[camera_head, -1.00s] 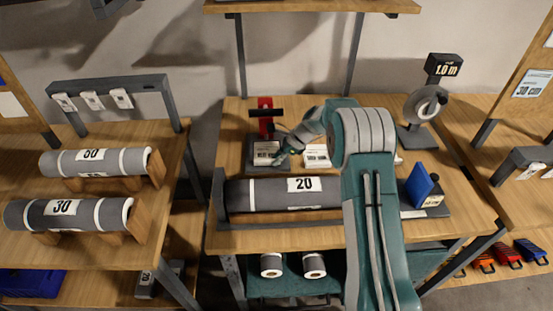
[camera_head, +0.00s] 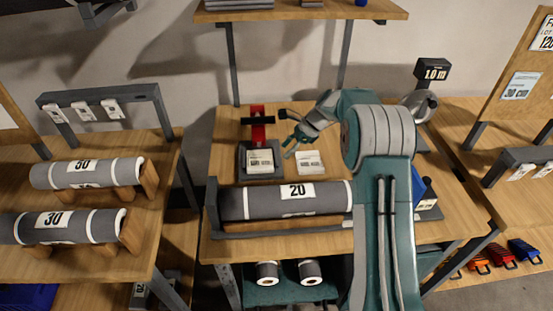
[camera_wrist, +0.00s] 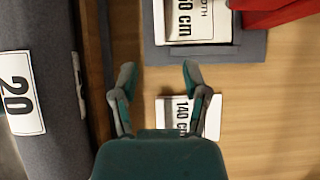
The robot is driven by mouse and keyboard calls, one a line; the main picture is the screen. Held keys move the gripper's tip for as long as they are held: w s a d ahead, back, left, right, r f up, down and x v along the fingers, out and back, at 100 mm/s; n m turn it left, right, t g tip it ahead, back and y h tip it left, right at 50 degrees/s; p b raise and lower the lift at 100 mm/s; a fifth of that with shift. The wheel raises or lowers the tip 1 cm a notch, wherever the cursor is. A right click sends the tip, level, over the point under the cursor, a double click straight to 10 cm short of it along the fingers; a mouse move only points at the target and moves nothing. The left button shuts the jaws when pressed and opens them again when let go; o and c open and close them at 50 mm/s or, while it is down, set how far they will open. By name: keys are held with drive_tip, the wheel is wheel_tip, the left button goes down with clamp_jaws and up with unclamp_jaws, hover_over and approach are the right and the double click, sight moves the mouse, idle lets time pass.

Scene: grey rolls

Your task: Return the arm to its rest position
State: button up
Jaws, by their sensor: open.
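My gripper (camera_head: 290,146) is open and empty, and it hangs above the middle table in the head view. In the wrist view its two fingers (camera_wrist: 158,76) are spread apart. A white card marked 140 cm (camera_wrist: 188,115) lies on the table below the gripper, partly hidden by it; it also shows in the head view (camera_head: 310,162). My green arm reaches over the table from the front and covers part of its right side.
A grey roll marked 20 (camera_head: 270,200) lies in a holder in front of the gripper. A red device on a grey base (camera_head: 257,130) stands to its left, with a card marked 60 cm (camera_wrist: 190,18). Rolls marked 50 (camera_head: 85,172) and 30 (camera_head: 50,226) lie on the left table.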

drive_tip(key=shift+v, duration=1.45)
drive_tip(key=s+d+r+n+t+h, duration=0.15)
drive_tip(key=s+r+n+h, duration=0.45)
drive_tip(key=s+r, duration=1)
drive_tip(key=s+d+n+t, duration=0.1)
drive_tip(key=s+n+t, duration=0.1)
drive_tip(key=s+n, duration=0.4)
drive_tip(key=s+d+n+t+h, duration=0.1)
drive_tip(key=s+n, duration=0.5)
drive_tip(key=s, duration=1)
drive_tip(key=shift+s+d+r+t, duration=0.3)
drive_tip(key=shift+d+t, duration=0.25)
